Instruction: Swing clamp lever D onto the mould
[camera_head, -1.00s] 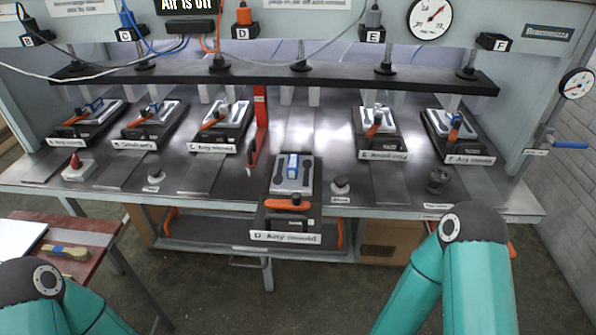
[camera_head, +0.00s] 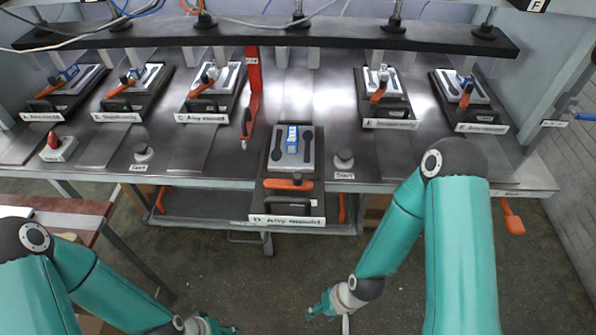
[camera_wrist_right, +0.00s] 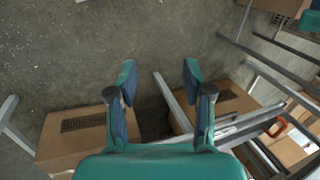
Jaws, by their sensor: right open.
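Station D's black carriage (camera_head: 268,165) juts out from the front of the press table and bears the label "D Any mould". On it lies a grey metal mould (camera_head: 306,150) with spoon-shaped hollows and a blue and white piece on top. Clamp lever D (camera_head: 288,184) is orange and lies crosswise at the mould's near edge, off the mould. My right gripper (camera_head: 328,312) hangs low in front of the table, well below and apart from the lever. In the right wrist view my right gripper (camera_wrist_right: 158,72) is open and empty. My left gripper (camera_head: 215,326) is at the bottom edge, partly cut off.
Moulds with orange levers stand at other stations, including C (camera_head: 220,82) and E (camera_head: 388,86). A red upright bar (camera_head: 254,85) stands left of D. A start button (camera_head: 344,160) is right of D. Cardboard boxes (camera_wrist_right: 75,135) show in the right wrist view.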

